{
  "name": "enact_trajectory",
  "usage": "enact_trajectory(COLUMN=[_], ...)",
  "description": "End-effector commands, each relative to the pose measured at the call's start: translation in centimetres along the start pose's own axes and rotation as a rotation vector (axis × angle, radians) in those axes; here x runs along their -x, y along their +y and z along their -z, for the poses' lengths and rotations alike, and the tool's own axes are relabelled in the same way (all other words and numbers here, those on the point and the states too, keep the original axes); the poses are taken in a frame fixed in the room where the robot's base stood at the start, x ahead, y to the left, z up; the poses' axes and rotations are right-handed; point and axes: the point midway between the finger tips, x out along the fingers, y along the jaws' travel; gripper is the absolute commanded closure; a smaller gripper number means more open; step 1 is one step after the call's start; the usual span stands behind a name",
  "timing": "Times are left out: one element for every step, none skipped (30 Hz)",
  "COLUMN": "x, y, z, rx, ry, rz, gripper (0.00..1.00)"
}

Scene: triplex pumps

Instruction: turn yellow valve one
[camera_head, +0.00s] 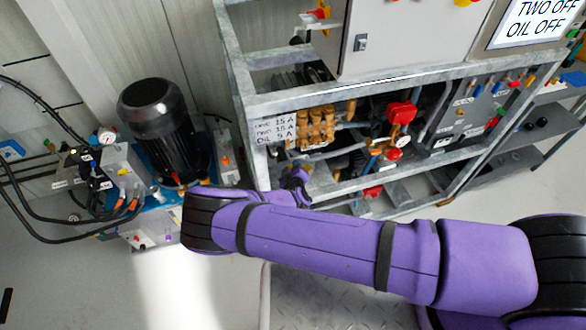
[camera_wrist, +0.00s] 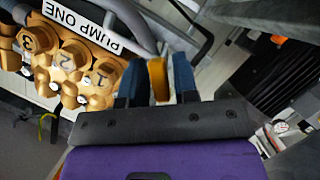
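In the wrist view a yellow-orange valve handle (camera_wrist: 158,78) stands upright between the two blue fingertips of my gripper (camera_wrist: 158,82). One finger is on each side of it, with a narrow gap on both sides, so the gripper looks open around the handle and not closed on it. In the head view my gripper (camera_head: 298,188) is small and partly hidden by my purple arm, at the lower front of the grey metal frame (camera_head: 240,95). I cannot make out the yellow handle there.
Left of my gripper in the wrist view are brass pump caps (camera_wrist: 75,60) numbered 1 to 3 and a "PUMP ONE" label (camera_wrist: 90,22). In the head view, red valves (camera_head: 400,112) sit inside the frame, and a black motor (camera_head: 155,115) stands at left.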

Motion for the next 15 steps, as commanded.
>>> enact_trajectory(x=[0.01,0.01,0.02,0.02,0.02,0.02,0.02,0.02,0.02,0.02,0.02,0.02,0.02,0.01,0.0], y=[-0.01,-0.01,-0.01,-0.02,-0.01,-0.02,-0.01,-0.01,0.0,0.0,0.01,0.0,0.0,0.01,0.04], z=[0.0,0.01,0.0,0.01,0.0,0.0,0.01,0.01,0.01,0.0,0.0,-0.01,-0.02,-0.01,0.0], rx=[0.0,0.0,0.0,0.0,0.0,0.0,0.0,-0.001,-0.004,-0.007,-0.011,-0.018,-0.026,-0.035,-0.049], ry=[0.0,0.0,0.0,0.0,0.0,0.0,0.0,0.0,0.0,0.0,-0.001,-0.001,-0.002,-0.002,-0.001], rz=[0.0,0.0,0.0,0.0,0.0,0.0,0.0,0.001,0.001,0.002,0.004,0.007,0.011,0.014,0.019], gripper=[0.84,0.91,1.0,1.0,1.0,1.0,1.0,1.0,1.0,1.0,1.0,1.0,1.0,1.0,1.0])
